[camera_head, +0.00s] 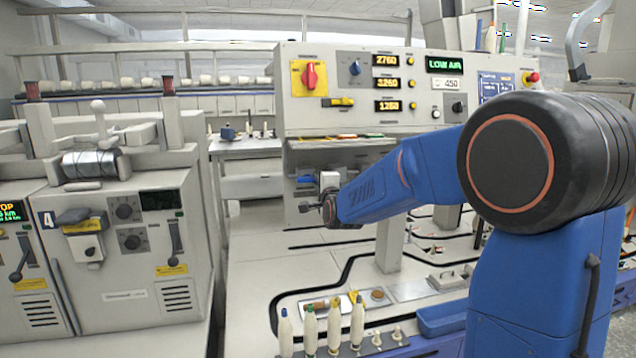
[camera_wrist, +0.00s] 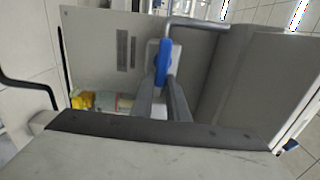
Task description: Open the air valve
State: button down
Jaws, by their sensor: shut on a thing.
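The air valve's blue handle (camera_wrist: 162,58) shows in the wrist view, standing lengthwise in front of a pale mounting plate. My gripper (camera_wrist: 163,82) is shut on this handle, with one grey finger on each side of its lower part. In the head view my gripper (camera_head: 325,207) is under the control panel, reaching left from my blue arm. The valve is small there, and the gripper hides part of it. A green display (camera_head: 450,65) on the panel reads LOW AIR.
The control panel (camera_head: 310,115) overhangs the gripper. A bent grey pipe (camera_wrist: 195,23) runs above the handle, and a yellow fitting (camera_wrist: 82,100) lies to its lower left. Several bobbins (camera_head: 310,328) stand at the front. Grey machines (camera_head: 130,255) fill the left.

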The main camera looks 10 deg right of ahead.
jog(key=shift+f, duration=0.1)
jog(key=c, duration=1.7)
grip_release()
jog(key=s, duration=1.7)
jog(key=shift+s, duration=0.2)
jog(key=s+d+f+n+g, duration=0.1)
jog(key=s+f+n+g, duration=0.3)
jog(key=s, duration=0.8)
jog(key=s+d+f+n+g, duration=0.2)
jog(key=s+f+n+g, duration=0.2)
jog(key=s+f+n, duration=0.3)
jog(key=s+d+f+n+g, duration=0.1)
jog(key=s+f+n+g, duration=0.4)
jog(key=s, duration=1.3)
jog(key=shift+d+f+n, duration=0.35)
jog(key=shift+f+n, duration=0.2)
jog(key=shift+n, duration=0.55)
